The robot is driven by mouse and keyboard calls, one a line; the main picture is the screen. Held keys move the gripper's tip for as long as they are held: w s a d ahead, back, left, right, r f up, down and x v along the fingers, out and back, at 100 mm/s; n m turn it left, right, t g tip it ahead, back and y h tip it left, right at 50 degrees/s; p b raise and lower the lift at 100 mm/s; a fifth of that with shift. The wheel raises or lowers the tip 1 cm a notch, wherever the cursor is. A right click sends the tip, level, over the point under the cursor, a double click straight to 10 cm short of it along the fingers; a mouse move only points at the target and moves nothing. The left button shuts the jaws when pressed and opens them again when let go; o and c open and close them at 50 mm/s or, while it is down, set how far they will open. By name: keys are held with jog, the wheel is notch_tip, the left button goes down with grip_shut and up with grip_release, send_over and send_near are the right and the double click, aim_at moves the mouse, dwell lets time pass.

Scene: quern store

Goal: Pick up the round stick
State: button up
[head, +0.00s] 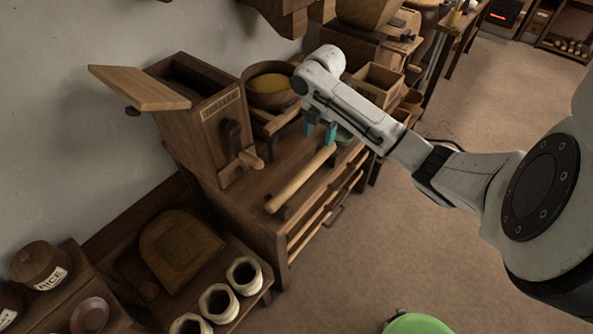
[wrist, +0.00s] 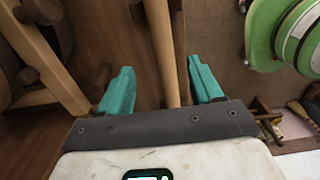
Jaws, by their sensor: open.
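The round stick (head: 298,181) is a light wooden rod lying on the dark wooden cabinet top (head: 262,181), near its front edge. In the head view it runs from lower left to upper right, and its far end passes out of sight near my gripper. My gripper (head: 319,132) has teal fingers and hangs over the stick's far part. In the wrist view the stick (wrist: 162,50) runs between the two open fingers of my gripper (wrist: 160,92), with a gap on each side. The fingers do not close on it. The exact height above it is hard to tell.
A wooden box with an open lid (head: 205,115) stands left of the stick. A bowl of yellow contents (head: 270,86) is behind. A green round object (wrist: 290,35) shows at right in the wrist view. Open floor (head: 400,240) lies right of the cabinet.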

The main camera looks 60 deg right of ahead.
send_over(318, 157)
jog(key=f, duration=0.4)
jog(key=shift+w+d+f, duration=0.2)
jog(key=shift+w, duration=0.05)
jog(key=shift+s+a+f+p, duration=0.1)
jog(key=shift+f+p, duration=0.1)
jog(key=shift+f, duration=1.15)
jog(key=shift+s+a+f+p, duration=0.1)
jog(key=shift+f+p, duration=0.1)
jog(key=shift+f, duration=1.15)
grip_shut()
